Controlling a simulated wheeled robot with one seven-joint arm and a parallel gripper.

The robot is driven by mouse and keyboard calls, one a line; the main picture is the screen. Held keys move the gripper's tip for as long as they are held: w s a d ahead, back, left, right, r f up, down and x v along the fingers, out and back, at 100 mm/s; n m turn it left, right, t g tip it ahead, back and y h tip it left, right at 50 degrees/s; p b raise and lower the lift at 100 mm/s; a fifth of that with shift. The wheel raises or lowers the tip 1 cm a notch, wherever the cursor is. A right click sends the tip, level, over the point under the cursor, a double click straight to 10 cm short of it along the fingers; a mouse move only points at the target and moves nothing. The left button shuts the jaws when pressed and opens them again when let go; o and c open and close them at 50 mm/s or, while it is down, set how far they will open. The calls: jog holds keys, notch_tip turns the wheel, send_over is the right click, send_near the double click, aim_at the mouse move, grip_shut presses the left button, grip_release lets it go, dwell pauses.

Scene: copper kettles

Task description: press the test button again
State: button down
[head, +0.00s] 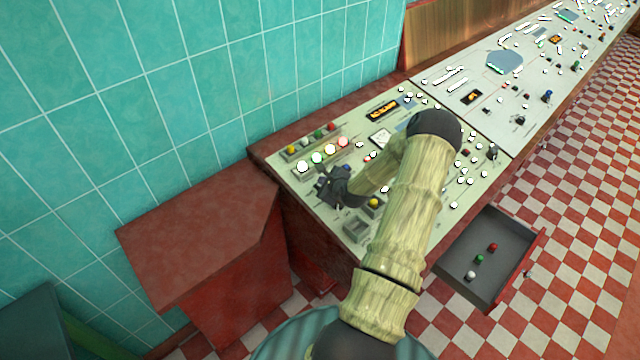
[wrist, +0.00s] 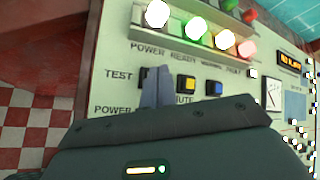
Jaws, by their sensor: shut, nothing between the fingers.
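The test button (wrist: 143,76) is beside the printed word TEST on the pale control panel (wrist: 112,75). Only a dark edge of it shows in the wrist view; my fingers cover the rest. My gripper (wrist: 156,86) is shut and empty, its fingertips over the button. I cannot tell whether they touch it or whether it is pressed in. In the head view my gripper (head: 325,188) is low over the near left part of the panel, hiding the button there. Above it, the white lamp (wrist: 157,13), green lamp (wrist: 195,29), warning lamp (wrist: 224,39) and red lamp (wrist: 247,48) glow.
A yellow button (wrist: 187,83) and a blue button (wrist: 214,88) sit just right of my fingers. An amber display (head: 382,110) and a dial (head: 380,137) are farther along. An open drawer (head: 455,262) holding red, green and white pieces juts out at the right.

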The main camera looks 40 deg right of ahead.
jog(key=shift+r, duration=0.35)
jog(key=shift+s+r+p, duration=0.2)
jog(key=shift+r+p, duration=0.45)
jog(key=shift+r, duration=0.15)
jog(key=shift+s+r+p, duration=0.2)
jog(key=shift+r+p, duration=0.4)
jog(key=shift+r, duration=0.25)
jog(key=shift+s+r+p, duration=0.2)
jog(key=shift+r+p, duration=0.45)
jog(key=shift+r, duration=0.15)
dwell(5.2)
